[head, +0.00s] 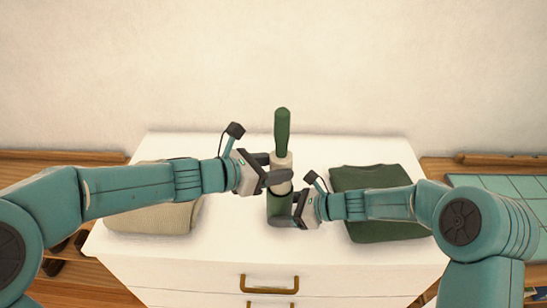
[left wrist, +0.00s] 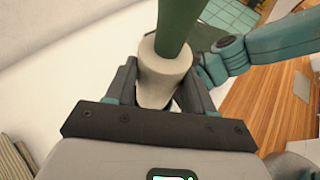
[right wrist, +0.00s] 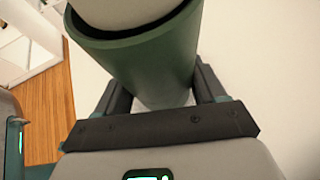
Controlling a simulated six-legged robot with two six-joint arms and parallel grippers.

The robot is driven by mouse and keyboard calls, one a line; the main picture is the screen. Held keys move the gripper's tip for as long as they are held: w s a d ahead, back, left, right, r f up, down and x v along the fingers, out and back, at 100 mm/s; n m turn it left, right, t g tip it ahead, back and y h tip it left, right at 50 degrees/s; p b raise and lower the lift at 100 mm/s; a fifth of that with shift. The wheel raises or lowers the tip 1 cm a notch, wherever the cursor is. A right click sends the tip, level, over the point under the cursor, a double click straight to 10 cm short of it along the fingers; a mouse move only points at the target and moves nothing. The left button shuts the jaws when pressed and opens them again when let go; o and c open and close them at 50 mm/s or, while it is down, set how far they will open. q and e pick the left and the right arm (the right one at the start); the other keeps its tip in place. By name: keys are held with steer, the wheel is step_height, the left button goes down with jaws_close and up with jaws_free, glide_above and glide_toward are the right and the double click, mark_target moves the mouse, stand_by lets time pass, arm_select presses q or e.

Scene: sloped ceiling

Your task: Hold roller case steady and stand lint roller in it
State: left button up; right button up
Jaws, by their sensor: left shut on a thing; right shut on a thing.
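The lint roller has a dark green handle (head: 282,132) pointing up and a cream roll (head: 282,160) below. My left gripper (head: 272,170) is shut on the roll and holds the roller upright; the left wrist view shows the roll (left wrist: 165,68) between the fingers. The green roller case (head: 280,209) stands upright on the white dresser top, directly under the roller. My right gripper (head: 297,208) is shut on the case from the right. In the right wrist view the roll's lower end is at the case's mouth (right wrist: 150,50); how deep it sits is hidden.
A folded beige cloth (head: 150,217) lies left on the white dresser (head: 235,245), partly under my left arm. A folded dark green cloth (head: 370,178) lies right, behind my right arm. The wall (head: 400,70) rises behind. The dresser top between the cloths is otherwise clear.

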mark_target(273, 191)
arm_select(q)
steer(key=shift+f, duration=2.9)
steer(key=shift+s+f, duration=0.25)
steer(key=shift+f, duration=0.5)
arm_select(e)
steer(key=shift+s+a+r, duration=0.1)
steer(key=shift+s, duration=0.15)
steer(key=shift+o, duration=0.2)
arm_select(q)
steer(key=o, duration=1.2)
steer(key=shift+o, duration=0.3)
steer(key=r+v, duration=0.1)
steer(key=v, duration=0.6)
steer(key=shift+w, duration=0.2)
arm_select(e)
steer(key=shift+w+f, duration=0.2)
steer(key=shift+w, duration=0.05)
steer(key=shift+c, duration=0.3)
steer(key=shift+r, duration=0.1)
arm_select(q)
steer(key=shift+s+a+r, duration=0.25)
steer(key=shift+a+r, duration=0.1)
steer(key=shift+a, duration=0.15)
steer(key=shift+d, duration=0.1)
